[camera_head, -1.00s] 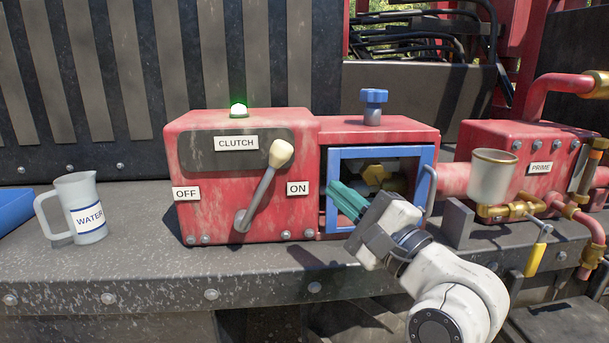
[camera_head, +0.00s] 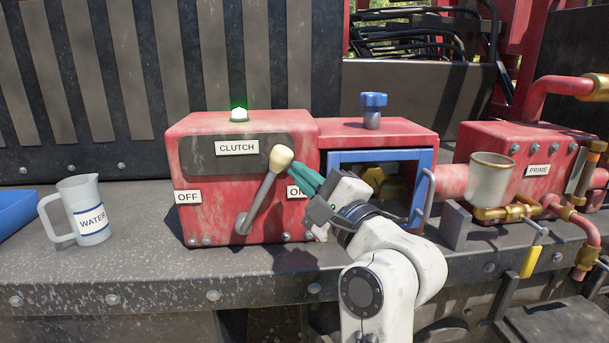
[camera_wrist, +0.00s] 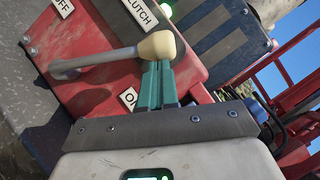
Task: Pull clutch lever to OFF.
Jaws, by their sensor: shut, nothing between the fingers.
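The clutch lever (camera_head: 265,188) is a grey rod with a cream knob (camera_head: 281,157), on the front of the red clutch box. It leans right, toward the ON label (camera_head: 296,192); the OFF label (camera_head: 187,197) is at the left. A green lamp (camera_head: 239,114) glows on top. My gripper (camera_head: 300,172) has its teal fingers shut and empty, just right of the knob. In the wrist view the fingertips (camera_wrist: 156,68) lie right beside the knob (camera_wrist: 158,45); I cannot tell whether they touch. The fingers partly cover the ON label in the head view.
A blue-framed compartment (camera_head: 423,180) with an opening stands right of the clutch box, behind my arm. A WATER jug (camera_head: 88,205) and blue tray (camera_head: 14,212) stand at the left. A metal cup (camera_head: 490,180) and red pipes are at the right. The space left of the lever is clear.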

